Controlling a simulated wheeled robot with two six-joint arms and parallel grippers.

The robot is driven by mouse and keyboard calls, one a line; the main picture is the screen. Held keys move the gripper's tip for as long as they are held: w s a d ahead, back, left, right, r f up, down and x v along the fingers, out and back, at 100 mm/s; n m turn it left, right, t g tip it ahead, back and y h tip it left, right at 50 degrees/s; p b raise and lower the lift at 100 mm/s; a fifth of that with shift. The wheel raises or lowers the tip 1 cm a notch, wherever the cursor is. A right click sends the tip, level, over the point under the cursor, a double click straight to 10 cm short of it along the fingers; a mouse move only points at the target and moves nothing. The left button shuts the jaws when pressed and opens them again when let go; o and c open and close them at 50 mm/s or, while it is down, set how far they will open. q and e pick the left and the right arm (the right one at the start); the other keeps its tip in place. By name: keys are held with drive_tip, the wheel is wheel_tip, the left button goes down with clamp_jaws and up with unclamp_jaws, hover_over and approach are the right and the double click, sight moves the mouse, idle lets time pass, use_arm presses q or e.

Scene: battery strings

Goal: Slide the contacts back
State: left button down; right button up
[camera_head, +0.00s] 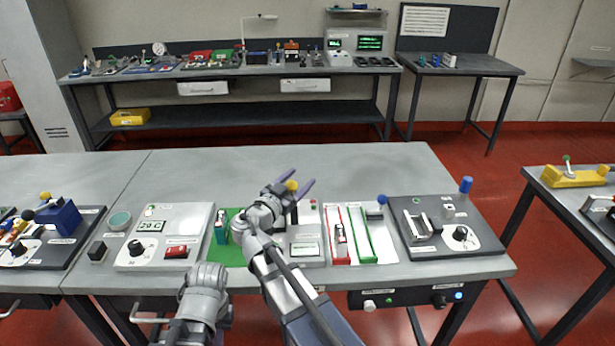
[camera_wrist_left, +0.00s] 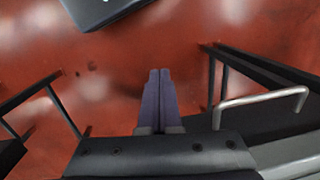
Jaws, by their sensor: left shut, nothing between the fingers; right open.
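My right gripper (camera_head: 303,177) is open over the middle of the bench, fingers pointing away. A yellow knob (camera_head: 291,186) shows between its fingers; I cannot tell whether they touch it. The knob belongs to a grey and black device (camera_head: 306,219) partly hidden by my right arm. I cannot make out the contacts with certainty. To the right is a white tray (camera_head: 382,246) with a red rail and a green rail and a small cell (camera_head: 341,234) at the red one. My left gripper (camera_wrist_left: 158,100) is shut and empty over red floor in the left wrist view.
A grey panel (camera_head: 187,222) with a readout and red switch stands left. A green mat (camera_head: 233,254) with a small teal cell (camera_head: 221,227) lies under my right arm. A dark unit (camera_head: 398,212) with a blue-topped post stands right. The bench's back half (camera_head: 350,165) is clear.

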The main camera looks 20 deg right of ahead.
drive_tip(key=shift+a+r, duration=0.1)
drive_tip(key=shift+c, duration=0.2)
clamp_jaws()
idle(1.0)
